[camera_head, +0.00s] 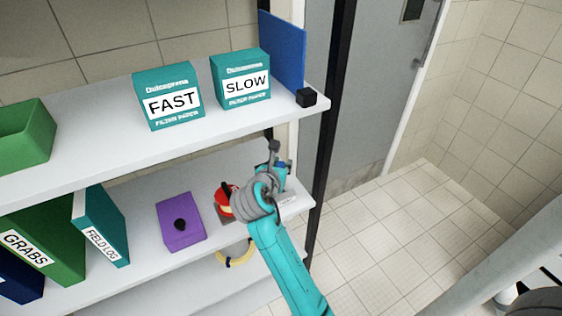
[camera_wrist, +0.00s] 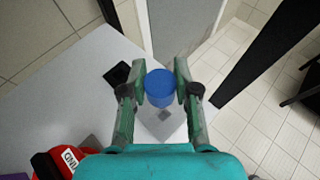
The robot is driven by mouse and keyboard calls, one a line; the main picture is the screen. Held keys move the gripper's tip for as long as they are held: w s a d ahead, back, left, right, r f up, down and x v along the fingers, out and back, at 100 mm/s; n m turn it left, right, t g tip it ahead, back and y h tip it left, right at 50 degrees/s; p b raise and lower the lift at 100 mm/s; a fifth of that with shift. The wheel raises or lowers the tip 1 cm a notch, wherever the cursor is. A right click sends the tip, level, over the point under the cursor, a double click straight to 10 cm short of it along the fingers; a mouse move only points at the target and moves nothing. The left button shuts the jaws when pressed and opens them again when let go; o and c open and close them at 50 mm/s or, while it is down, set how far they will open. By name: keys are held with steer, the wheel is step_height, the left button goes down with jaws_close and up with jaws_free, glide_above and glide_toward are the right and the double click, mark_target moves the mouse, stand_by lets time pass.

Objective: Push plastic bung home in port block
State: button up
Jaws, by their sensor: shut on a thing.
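A blue round-topped bung (camera_wrist: 160,84) sits between the two fingers of my gripper (camera_wrist: 158,75) in the wrist view. The fingers are shut on its sides. In the head view a little of the blue bung (camera_head: 282,164) shows at my gripper (camera_head: 279,160), over the right end of the lower shelf. Below the bung in the wrist view is a pale plate (camera_wrist: 163,122) with a grey patch. I cannot tell whether the bung touches anything beneath it. No port block is clearly identifiable; a purple block (camera_head: 180,235) with a dark round spot stands on the lower shelf.
A red thing (camera_head: 222,197) stands left of my gripper, also at lower left in the wrist view (camera_wrist: 62,160). A black piece (camera_wrist: 117,74) lies beside the left finger. The upper shelf (camera_head: 60,163) overhangs at left; a black post (camera_head: 334,100) stands at right.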

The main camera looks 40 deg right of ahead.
steer(key=shift+f, duration=2.1)
steer(key=shift+f, duration=2.05)
steer(key=o, duration=1)
steer(key=v, duration=1.2)
